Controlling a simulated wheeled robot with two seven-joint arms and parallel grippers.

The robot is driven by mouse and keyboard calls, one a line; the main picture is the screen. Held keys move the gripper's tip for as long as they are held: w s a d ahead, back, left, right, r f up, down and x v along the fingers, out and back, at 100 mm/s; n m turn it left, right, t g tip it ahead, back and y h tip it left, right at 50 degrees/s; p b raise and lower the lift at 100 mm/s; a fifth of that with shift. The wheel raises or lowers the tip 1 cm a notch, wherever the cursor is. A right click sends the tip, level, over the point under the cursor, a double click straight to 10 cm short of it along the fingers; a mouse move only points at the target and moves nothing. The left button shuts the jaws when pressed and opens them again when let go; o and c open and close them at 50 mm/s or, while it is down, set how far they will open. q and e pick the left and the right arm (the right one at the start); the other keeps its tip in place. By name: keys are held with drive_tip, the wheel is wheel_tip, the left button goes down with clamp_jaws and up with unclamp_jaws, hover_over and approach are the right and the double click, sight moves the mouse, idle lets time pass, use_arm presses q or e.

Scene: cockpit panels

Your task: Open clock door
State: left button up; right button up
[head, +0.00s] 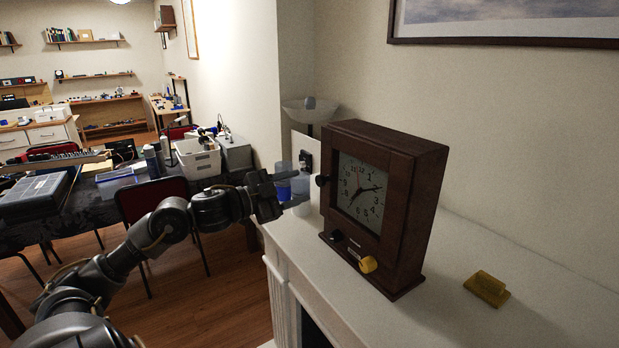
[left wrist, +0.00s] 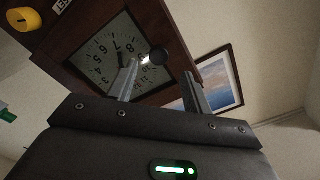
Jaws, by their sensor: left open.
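A dark brown wooden clock (head: 383,195) stands upright on a white mantel. Its front door, framing the dial (head: 360,191), looks closed. In the left wrist view the clock dial (left wrist: 107,58) appears upside down. My right gripper is not in view.
The white mantel (head: 470,245) holds the clock. A yellow block (head: 487,288) lies to its right, and a yellow knob (head: 368,264) sits on the clock's lower front. Blue and clear cups (head: 283,178) and a scale-like bowl (head: 310,109) stand behind my gripper.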

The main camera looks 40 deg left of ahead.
sight(318, 181)
use_arm(q)
drive_tip(key=p+x, duration=0.1)
drive_tip(key=x, duration=0.3)
drive_tip(key=shift+w+d+r+p, duration=0.1)
drive_tip(key=shift+w+r+p, duration=0.05)
drive_tip(key=shift+w+p, duration=0.2)
drive_tip(key=shift+w+d, duration=0.2)
drive_tip(key=shift+w, duration=0.5)
drive_tip(key=shift+c, duration=0.3)
